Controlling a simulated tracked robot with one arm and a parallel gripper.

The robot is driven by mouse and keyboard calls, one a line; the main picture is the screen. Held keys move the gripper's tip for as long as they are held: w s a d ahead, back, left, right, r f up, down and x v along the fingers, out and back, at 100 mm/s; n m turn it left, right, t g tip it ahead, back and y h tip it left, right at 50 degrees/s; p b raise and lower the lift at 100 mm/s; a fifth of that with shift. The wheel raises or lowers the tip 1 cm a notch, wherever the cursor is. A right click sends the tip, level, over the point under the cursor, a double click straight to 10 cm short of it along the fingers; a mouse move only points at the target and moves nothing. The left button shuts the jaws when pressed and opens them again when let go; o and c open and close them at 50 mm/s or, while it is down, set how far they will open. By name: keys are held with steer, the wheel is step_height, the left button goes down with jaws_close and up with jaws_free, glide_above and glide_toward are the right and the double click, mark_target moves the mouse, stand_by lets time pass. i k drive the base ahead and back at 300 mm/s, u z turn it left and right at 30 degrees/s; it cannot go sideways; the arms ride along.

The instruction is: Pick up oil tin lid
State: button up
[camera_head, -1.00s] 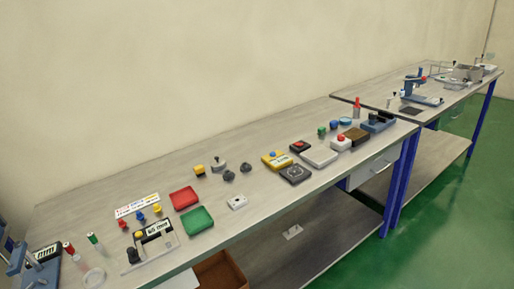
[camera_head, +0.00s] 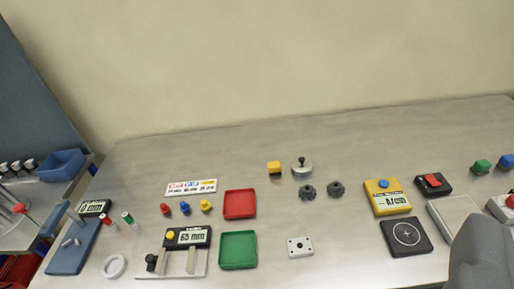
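I cannot tell for sure which thing is the oil tin lid. A round silver metal piece with a black knob on top (camera_head: 302,167) stands toward the back of the bench, just right of a yellow block (camera_head: 274,168). A pale ring-shaped piece (camera_head: 114,266) lies flat at the front left. Two small dark knobbed pieces (camera_head: 307,191) and (camera_head: 336,188) sit in front of the silver piece. My gripper's fingers are not in view; a grey rounded shape at the lower right edge may be part of my arm.
A red tray (camera_head: 240,204) and a green tray (camera_head: 238,250) lie mid-bench. A gauge reading 65 mm (camera_head: 188,238) stands left of the green tray. A white block with holes (camera_head: 300,247) and a yellow meter (camera_head: 387,198) lie to the right. The back strip is bare.

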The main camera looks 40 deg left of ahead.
mark_target(300, 165)
steer(key=u, duration=0.5)
steer(key=i, duration=0.9)
steer(key=u, duration=0.55)
steer(key=k, duration=0.8)
steer(key=u, duration=0.25)
steer(key=i, duration=0.8)
steer(key=z, duration=0.1)
